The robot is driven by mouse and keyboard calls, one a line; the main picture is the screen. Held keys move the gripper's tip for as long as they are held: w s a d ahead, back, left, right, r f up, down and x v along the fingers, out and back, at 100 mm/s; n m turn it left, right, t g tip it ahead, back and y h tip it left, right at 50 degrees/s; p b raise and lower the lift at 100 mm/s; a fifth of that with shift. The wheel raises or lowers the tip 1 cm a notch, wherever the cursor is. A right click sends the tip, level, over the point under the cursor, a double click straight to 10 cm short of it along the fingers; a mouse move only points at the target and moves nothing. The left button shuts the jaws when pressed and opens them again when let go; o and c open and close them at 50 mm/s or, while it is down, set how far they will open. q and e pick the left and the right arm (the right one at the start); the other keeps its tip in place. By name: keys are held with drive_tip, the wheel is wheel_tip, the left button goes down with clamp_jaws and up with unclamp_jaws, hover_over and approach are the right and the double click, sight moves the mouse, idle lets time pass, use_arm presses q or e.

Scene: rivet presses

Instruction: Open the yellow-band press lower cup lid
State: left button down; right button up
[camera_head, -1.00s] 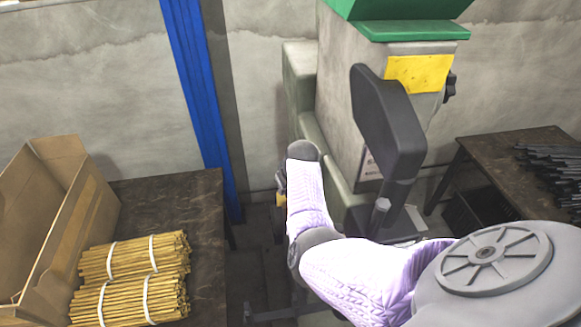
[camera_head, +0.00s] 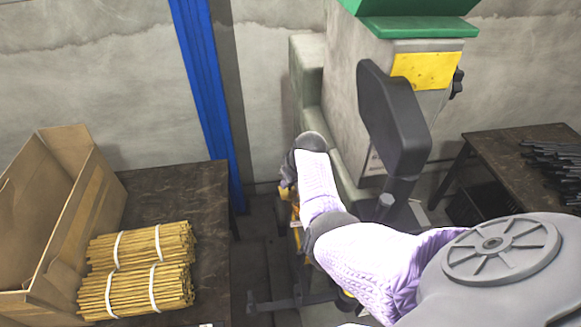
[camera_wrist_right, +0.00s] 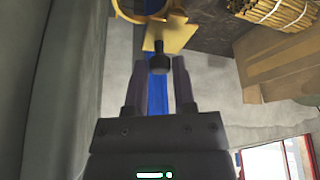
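The press with the yellow band (camera_head: 427,70) stands right of centre in the head view. My right arm, in a lilac sleeve, reaches along its left side. In the right wrist view my right gripper (camera_wrist_right: 159,73) has its two fingers apart. A dark knob (camera_wrist_right: 159,62) on a short stem sits between the fingertips, in front of a tan plate (camera_wrist_right: 185,36). I cannot tell whether a finger touches the knob. A curved yellow-brown cup-like part (camera_wrist_right: 128,12) shows at the top edge. In the head view the arm hides the right fingertips. My left gripper is out of view.
A dark table (camera_head: 205,215) at left holds an open cardboard box (camera_head: 90,215) and bundled yellow rods (camera_head: 140,270). A black lever arm (camera_head: 395,120) stands beside my forearm. A blue post (camera_head: 205,90) rises behind. Another table (camera_head: 500,165) with dark rods stands right.

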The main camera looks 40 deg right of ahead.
drive_tip(key=o, duration=0.3)
drive_tip(key=shift+r, duration=0.1)
drive_tip(key=p+v, duration=0.3)
drive_tip(key=v, duration=0.6)
drive_tip(key=shift+r, duration=0.3)
drive_tip(key=shift+s, duration=0.15)
